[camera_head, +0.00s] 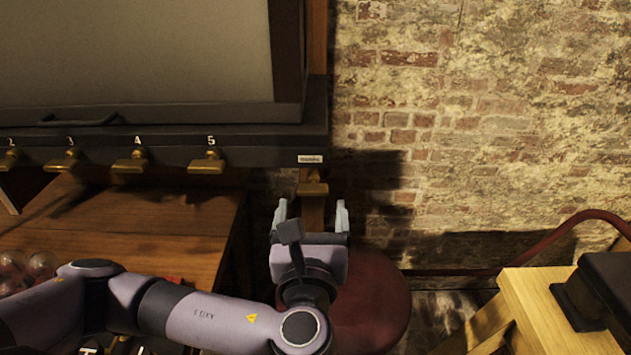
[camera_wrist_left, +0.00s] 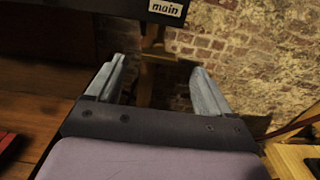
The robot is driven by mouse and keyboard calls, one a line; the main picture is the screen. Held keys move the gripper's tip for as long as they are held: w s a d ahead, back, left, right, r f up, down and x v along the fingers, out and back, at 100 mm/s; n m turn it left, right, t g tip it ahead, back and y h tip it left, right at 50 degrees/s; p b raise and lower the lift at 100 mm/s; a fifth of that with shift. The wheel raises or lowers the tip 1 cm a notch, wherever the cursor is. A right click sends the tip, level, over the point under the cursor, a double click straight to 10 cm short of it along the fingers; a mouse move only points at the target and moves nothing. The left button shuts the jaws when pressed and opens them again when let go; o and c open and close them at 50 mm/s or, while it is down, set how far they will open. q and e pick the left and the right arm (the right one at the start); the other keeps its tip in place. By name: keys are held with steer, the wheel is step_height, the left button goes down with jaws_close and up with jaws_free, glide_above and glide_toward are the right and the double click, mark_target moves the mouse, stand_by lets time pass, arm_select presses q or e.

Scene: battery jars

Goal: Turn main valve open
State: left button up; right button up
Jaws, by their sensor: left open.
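The main valve (camera_head: 313,188) is a brass-coloured handle under a small white label (camera_head: 310,159) at the right end of the dark cabinet's lower edge. The label reads "main" in the left wrist view (camera_wrist_left: 167,7), where the valve (camera_wrist_left: 153,45) shows below it. My left gripper (camera_head: 312,212) is open and empty, fingers pointing at the valve from the near side. The valve appears between the fingertips in the left wrist view (camera_wrist_left: 159,64); I cannot tell whether they touch it. The valve's lower part is hard to make out. My right gripper is not in view.
Several numbered brass valves, such as number 5 (camera_head: 207,162), line the cabinet edge at left. A wooden table (camera_head: 130,225) stands below them. A round red seat (camera_head: 375,305) is under my left gripper. A light wooden stand (camera_head: 540,305) is at right, before the brick wall.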

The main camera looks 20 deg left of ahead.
mark_target(312, 193)
arm_select(q)
steer(key=b+x, duration=0.3)
steer(key=x, duration=0.2)
steer(key=shift+w+a+f, duration=0.1)
steer(key=shift+w+a, duration=0.05)
steer(key=shift+w, duration=0.2)
steer(key=shift+w+a, duration=0.15)
steer(key=shift+w, duration=0.4)
steer(key=c, duration=1)
